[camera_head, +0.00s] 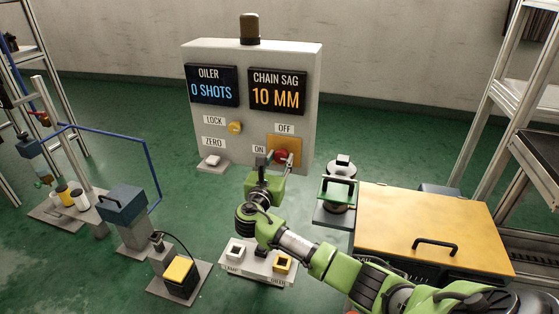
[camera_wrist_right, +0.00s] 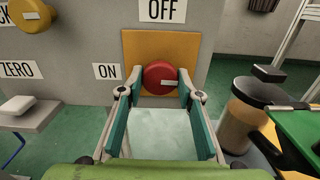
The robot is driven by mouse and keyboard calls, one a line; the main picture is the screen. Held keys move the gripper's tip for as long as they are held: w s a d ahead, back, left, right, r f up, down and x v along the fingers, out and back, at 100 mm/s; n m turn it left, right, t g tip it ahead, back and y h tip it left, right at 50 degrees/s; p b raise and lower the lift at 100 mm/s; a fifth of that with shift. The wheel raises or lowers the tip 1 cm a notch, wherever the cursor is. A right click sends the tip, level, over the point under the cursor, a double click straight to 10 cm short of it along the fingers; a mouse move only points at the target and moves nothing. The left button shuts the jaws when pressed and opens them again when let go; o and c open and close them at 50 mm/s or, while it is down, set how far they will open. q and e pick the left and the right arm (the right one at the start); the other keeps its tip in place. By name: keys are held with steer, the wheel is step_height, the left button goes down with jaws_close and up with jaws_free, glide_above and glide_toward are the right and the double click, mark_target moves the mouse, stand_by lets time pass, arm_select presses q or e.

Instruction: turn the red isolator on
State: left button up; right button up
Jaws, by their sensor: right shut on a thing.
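The red isolator (camera_wrist_right: 160,72) is a round red knob on a yellow-orange plate (camera_wrist_right: 135,48) on the front of the grey cabinet. It also shows in the head view (camera_head: 282,155). A small pale bar on its face lies nearly level, to the right of the middle. The OFF label (camera_wrist_right: 162,10) is above the plate and the ON label (camera_wrist_right: 107,71) is to its left. My right gripper (camera_head: 276,160) is at the knob, with one finger on either side, shut on it. My left gripper is not in view.
The cabinet (camera_head: 210,55) carries two displays, OILER 0 SHOTS and CHAIN SAG 10 MM. A yellow LOCK knob (camera_head: 235,127) and a white ZERO button (camera_head: 212,160) are to the left.

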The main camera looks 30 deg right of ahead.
steer(key=shift+m, duration=0.3)
steer(key=m, duration=0.2)
steer(key=shift+m, duration=0.4)
steer(key=shift+f+m, duration=0.1)
steer(key=shift+m, duration=1.8)
steer(key=m+b, duration=0.2)
steer(key=m, duration=0.2)
steer(key=shift+f, duration=0.1)
steer(key=m+b, duration=0.2)
steer(key=m, duration=0.1)
steer(key=shift+m, duration=0.4)
steer(key=m+b, duration=0.1)
steer(key=m, duration=0.1)
steer(key=shift+m+b, duration=0.3)
steer(key=shift+b, duration=0.1)
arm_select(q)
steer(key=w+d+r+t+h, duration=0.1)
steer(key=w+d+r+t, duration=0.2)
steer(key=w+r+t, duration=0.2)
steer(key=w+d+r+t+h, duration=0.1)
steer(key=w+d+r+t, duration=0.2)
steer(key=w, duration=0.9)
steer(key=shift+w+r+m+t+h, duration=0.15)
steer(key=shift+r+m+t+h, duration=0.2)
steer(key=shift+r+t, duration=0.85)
